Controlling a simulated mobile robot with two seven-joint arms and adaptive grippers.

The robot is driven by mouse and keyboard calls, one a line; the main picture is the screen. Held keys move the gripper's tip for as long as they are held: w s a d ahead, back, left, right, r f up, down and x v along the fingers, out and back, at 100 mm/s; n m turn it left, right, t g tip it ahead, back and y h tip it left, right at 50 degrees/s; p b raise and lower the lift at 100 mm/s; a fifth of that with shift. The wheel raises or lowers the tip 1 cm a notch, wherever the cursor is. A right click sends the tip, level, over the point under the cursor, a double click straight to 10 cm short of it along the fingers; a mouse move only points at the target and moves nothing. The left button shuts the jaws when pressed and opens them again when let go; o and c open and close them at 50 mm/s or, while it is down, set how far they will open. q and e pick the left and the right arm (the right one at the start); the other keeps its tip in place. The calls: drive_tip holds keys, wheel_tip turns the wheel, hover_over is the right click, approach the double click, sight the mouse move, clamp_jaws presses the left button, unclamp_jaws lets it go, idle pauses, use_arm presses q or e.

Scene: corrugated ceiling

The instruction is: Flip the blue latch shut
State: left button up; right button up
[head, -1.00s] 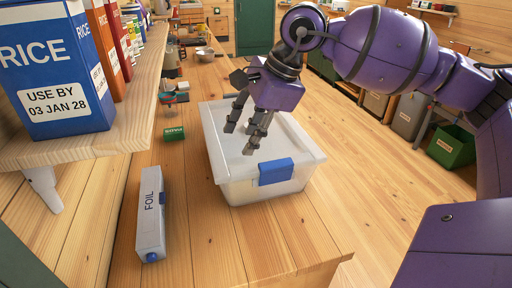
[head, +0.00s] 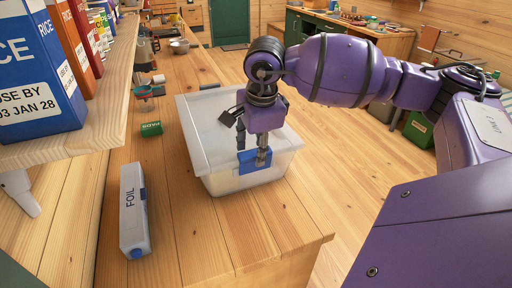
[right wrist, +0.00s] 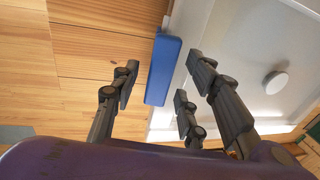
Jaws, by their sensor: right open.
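The blue latch (head: 245,161) is on the near side of a translucent storage box (head: 225,183) with a pale lid (head: 202,127). The lid lies on the box. I cannot tell whether the latch is flat against the wall or tilted out. My right gripper (head: 251,153) is open, pointing down over the near rim, with one finger in front of the latch and partly covering it. In the right wrist view, the latch (right wrist: 163,69) lies between the spread fingers of the right gripper (right wrist: 163,85), with a gap on each side. My left gripper is out of view.
A foil box (head: 133,205) lies on the wooden counter (head: 190,240) left of the storage box. A shelf (head: 95,122) with a rice box (head: 35,75) overhangs the left. The counter's front is clear.

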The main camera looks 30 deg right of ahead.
sight(253, 150)
clamp_jaws()
drive_tip(key=shift+w+f+g+b, duration=0.2)
drive_tip(key=shift+w+g+b, duration=0.25)
drive_tip(key=shift+w+g, duration=0.2)
drive_tip(key=shift+w+d+r+g, duration=0.1)
drive_tip(key=shift+w+r+g, duration=0.1)
drive_tip(key=shift+g, duration=0.35)
unclamp_jaws()
wheel_tip(253, 150, up, 12)
